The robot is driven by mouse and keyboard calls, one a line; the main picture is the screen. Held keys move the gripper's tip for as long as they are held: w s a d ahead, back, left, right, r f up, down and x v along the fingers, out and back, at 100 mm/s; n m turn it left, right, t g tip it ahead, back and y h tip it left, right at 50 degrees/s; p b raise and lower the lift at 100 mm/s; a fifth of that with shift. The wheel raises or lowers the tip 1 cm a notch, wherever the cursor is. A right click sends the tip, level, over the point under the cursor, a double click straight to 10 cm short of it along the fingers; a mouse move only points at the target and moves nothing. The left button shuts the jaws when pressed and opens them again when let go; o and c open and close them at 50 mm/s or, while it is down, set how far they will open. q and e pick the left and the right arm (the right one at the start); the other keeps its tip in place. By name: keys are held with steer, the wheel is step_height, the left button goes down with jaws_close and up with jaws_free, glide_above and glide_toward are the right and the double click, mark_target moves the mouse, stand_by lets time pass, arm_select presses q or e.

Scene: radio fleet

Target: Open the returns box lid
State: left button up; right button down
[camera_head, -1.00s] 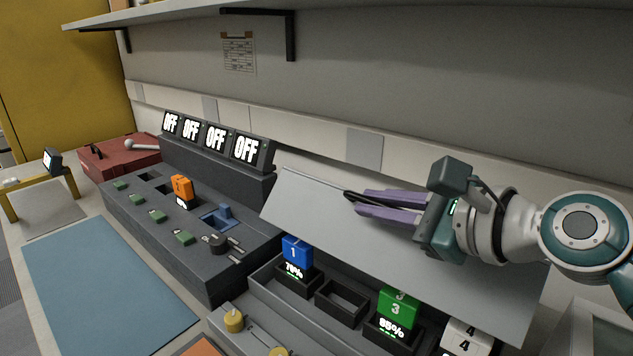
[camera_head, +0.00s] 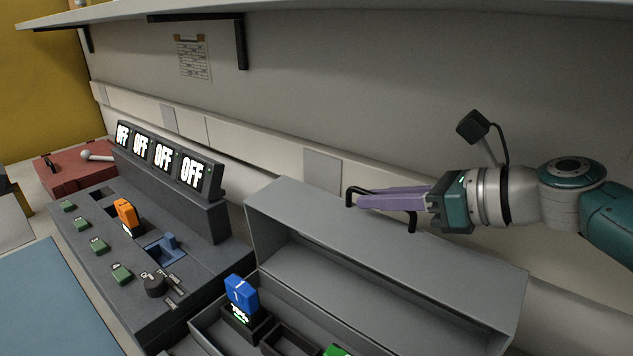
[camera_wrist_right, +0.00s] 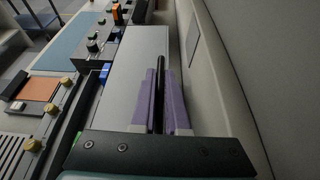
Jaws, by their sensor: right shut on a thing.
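The returns box lid (camera_head: 445,265) is a long grey cover, raised and tilted back in the head view, with its hollow underside facing the front. A black bar handle (camera_head: 412,222) stands on its upper face. My right gripper (camera_head: 352,197) has its purple fingers shut on this handle, coming in from the right. In the right wrist view, the dark bar (camera_wrist_right: 160,66) runs between the purple fingers, over the lid's flat grey face (camera_wrist_right: 130,75). The fingers hide part of the handle. My left gripper is not in view.
In front of the lid, a blue radio (camera_head: 241,291) and a partly cropped green one (camera_head: 336,351) sit in tray slots. A dark console (camera_head: 100,260) with OFF screens and an orange radio (camera_head: 125,212) stands left. The wall (camera_head: 380,110) is close behind, under a shelf (camera_head: 330,10).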

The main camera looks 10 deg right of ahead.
steer(key=shift+w+d+f, duration=0.2)
steer(key=shift+d, duration=0.1)
steer(key=c, duration=0.9)
jaws_free()
steer(key=p+v, duration=0.2)
steer(key=v, duration=0.6)
steer(key=shift+s+d+r, duration=0.15)
steer(key=shift+s+r, duration=0.05)
steer(key=shift+s, duration=0.05)
steer(key=shift+s+d+r, duration=0.2)
steer(key=shift+s+d, duration=0.15)
steer(key=shift+s, duration=0.1)
